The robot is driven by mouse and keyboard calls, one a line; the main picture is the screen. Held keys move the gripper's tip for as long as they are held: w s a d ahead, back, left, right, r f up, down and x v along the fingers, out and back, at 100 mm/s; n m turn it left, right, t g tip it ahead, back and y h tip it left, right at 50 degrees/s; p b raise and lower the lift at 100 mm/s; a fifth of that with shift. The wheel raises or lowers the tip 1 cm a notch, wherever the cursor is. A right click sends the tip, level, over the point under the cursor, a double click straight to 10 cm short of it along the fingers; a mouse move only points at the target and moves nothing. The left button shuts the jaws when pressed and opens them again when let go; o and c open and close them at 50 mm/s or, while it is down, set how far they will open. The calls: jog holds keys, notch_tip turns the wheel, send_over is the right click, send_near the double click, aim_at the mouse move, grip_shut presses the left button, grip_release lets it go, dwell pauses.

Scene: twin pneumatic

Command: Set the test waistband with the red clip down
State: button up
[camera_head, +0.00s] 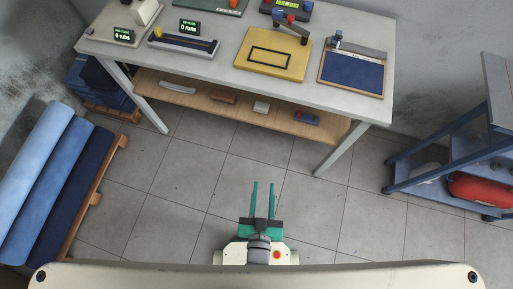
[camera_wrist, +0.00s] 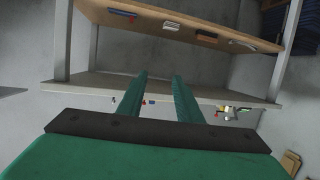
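A small dark blue piece with a red end (camera_head: 306,118) lies at the right of the wooden lower shelf under the workbench. It also shows at the top of the wrist view (camera_wrist: 122,14). It may be the test waistband with the red clip, but it is too small to be sure. My gripper (camera_head: 263,187) is over the floor in front of the bench, well short of the shelf. Its two green fingers stand apart with nothing between them, as the wrist view (camera_wrist: 157,85) also shows.
The shelf (camera_head: 200,94) also bears a grey strip, a brown block and a white block. The bench top (camera_head: 225,78) holds a yellow board, a blue pad and several devices. Fabric rolls (camera_head: 50,180) lie left; a blue cart (camera_head: 440,178) stands right. The floor between is clear.

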jog(key=s+a+r+n+y, duration=0.1)
jog(key=s+a+r, duration=0.1)
jog(key=s+r, duration=0.4)
notch_tip(320, 180, up, 4)
jog(key=shift+f+t, duration=0.1)
jog(key=shift+t, duration=0.2)
jog(key=shift+a, duration=0.1)
dwell(0.7)
